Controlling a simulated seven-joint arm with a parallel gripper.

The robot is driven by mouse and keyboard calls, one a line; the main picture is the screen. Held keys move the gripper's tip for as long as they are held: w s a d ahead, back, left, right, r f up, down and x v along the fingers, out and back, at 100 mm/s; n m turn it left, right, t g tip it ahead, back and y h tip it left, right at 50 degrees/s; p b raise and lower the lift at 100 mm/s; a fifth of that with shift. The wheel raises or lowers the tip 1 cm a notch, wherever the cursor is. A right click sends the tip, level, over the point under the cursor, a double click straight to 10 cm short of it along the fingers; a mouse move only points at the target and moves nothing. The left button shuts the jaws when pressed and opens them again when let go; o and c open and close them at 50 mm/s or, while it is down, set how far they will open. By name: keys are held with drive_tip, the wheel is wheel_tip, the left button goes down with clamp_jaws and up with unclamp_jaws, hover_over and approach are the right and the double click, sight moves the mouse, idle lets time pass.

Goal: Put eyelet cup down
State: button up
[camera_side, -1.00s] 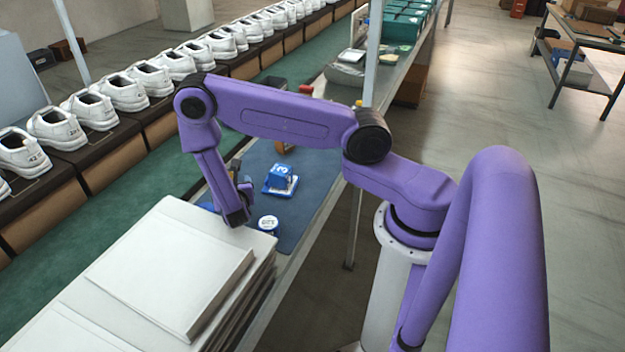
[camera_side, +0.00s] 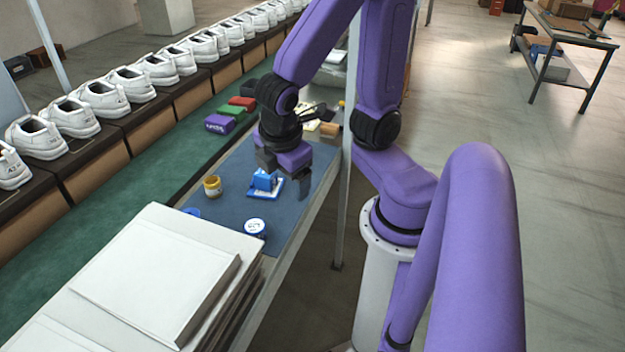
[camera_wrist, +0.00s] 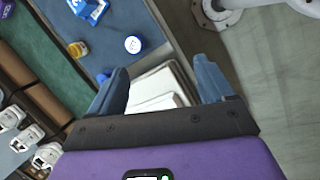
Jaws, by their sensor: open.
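A small ochre-yellow cup (camera_side: 212,187), which I take for the eyelet cup, stands upright on the blue mat (camera_side: 232,172). In the wrist view the cup (camera_wrist: 78,49) is at the upper left, well clear of my fingers. My gripper (camera_side: 284,174) is over the mat, to the right of the cup, close to or above a blue-and-white item (camera_side: 265,184). In the wrist view my gripper (camera_wrist: 164,82) is open, with nothing between its fingers.
A round white-topped blue tin (camera_side: 255,228) stands near the mat's front. A stack of white boards (camera_side: 165,275) lies at front left. Purple, green and red boxes (camera_side: 219,124) sit behind. White shoes (camera_side: 103,97) line the left. A post (camera_side: 347,185) rises at right.

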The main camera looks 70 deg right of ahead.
drive_tip(key=s+a+r+g+y, duration=0.1)
drive_tip(key=s+a+r+y, duration=0.1)
drive_tip(key=s, duration=0.4)
drive_tip(key=shift+s+a+r+m+y, duration=0.2)
drive_tip(key=shift+a+m+y, duration=0.1)
drive_tip(key=shift+y, duration=0.5)
